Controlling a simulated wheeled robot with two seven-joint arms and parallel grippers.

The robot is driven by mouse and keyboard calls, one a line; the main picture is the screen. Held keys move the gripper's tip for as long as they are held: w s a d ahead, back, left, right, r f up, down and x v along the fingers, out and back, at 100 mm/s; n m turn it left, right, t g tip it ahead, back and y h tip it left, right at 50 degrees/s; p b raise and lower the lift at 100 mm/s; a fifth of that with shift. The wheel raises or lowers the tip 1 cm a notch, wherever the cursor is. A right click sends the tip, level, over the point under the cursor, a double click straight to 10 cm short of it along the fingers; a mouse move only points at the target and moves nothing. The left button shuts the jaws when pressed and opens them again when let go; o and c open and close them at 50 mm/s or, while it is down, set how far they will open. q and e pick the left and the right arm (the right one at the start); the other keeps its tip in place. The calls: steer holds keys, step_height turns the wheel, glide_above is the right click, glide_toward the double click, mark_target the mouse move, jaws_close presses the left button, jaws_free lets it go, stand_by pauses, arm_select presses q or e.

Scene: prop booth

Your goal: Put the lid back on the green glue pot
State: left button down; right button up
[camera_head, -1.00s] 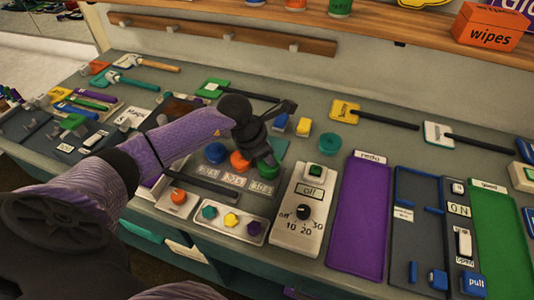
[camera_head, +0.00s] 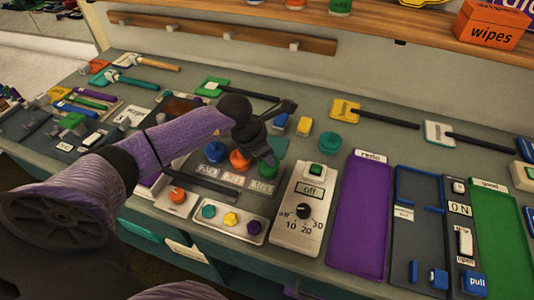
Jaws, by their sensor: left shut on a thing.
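The green glue pot (camera_head: 267,171) stands at the right end of a short row, beside the orange pot (camera_head: 239,160) and the blue pot (camera_head: 215,152). My right gripper is not in view.
A control box with a dial (camera_head: 296,213) stands close on the right. A panel with three coloured knobs (camera_head: 250,230) lies in front. A teal round piece (camera_head: 330,142) and small yellow and blue blocks stand behind right. The purple tray (camera_head: 360,222) is empty.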

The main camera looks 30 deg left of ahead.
arm_select(q)
jaws_free()
stand_by(0.5)
step_height(320, 180, up, 7)
steer(key=p, duration=0.5)
steer(key=shift+r+p, duration=0.1)
steer(key=shift+p, duration=0.25)
jaws_close()
stand_by(1.1)
